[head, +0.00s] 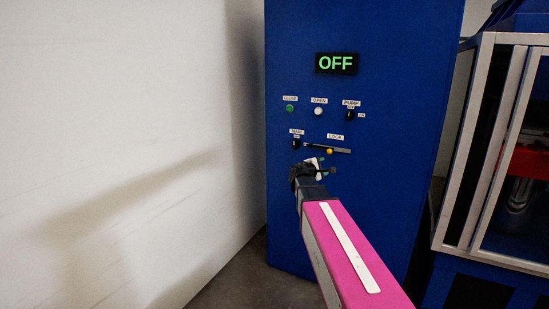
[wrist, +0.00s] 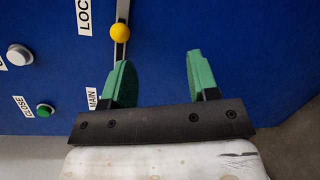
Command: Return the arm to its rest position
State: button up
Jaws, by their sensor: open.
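I cannot tell how far the fingertips are from the panel.
The panel carries a display (head: 337,63) reading OFF, a green CLOSE button (head: 290,108), a white OPEN button (head: 318,111), a PUMP switch (head: 350,115) and a MAIN switch (head: 296,144). A pale wall (head: 110,120) stands left, a framed machine (head: 490,150) right.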

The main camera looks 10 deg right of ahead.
jog(key=s+f+m+g+y, duration=0.4)
jog(key=s+f, duration=0.4)
jog(key=f, duration=0.4)
jog(key=s+a+f+m+g+y, duration=0.3)
jog(key=s+a+f+m+y, duration=0.1)
jog(key=s+f, duration=0.4)
jog(key=s+a+f+m+g+y, duration=0.4)
jog(key=s+a+f+m, duration=0.1)
jog(key=s+a+f, duration=0.4)
jog(key=shift+s+m, duration=0.4)
jog(key=shift+s, duration=0.85)
jog(key=shift+f, duration=0.1)
jog(key=shift+c, duration=0.4)
